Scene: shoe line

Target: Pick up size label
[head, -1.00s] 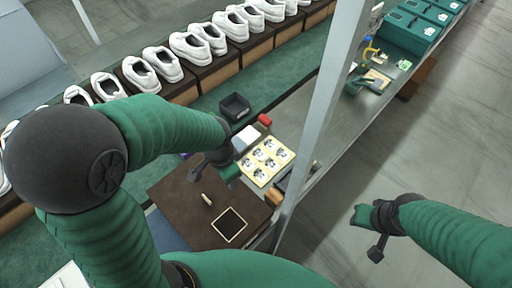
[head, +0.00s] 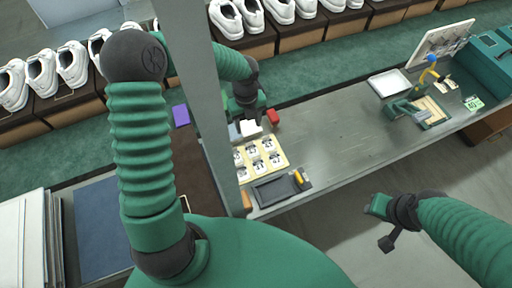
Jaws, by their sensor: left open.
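A pale yellow sheet (head: 281,164) lies on the grey bench, bearing several white labels (head: 254,152) with dark print. I cannot read which is the size label. My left gripper (head: 246,120) is open, just behind the sheet, above or beside a small white block or stack (head: 250,128). I cannot tell whether it touches the stack. The grey post hides the sheet's left edge. My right gripper (head: 378,206) hangs at the right, in front of the bench and away from the labels; its jaws are not clear.
A grey upright post (head: 200,90) stands close to my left arm. A red block (head: 273,116) is right of the white stack. A dark tray (head: 272,191) lies in front of the sheet. Bare bench (head: 335,135) lies to the right. White shoes (head: 72,63) line the back.

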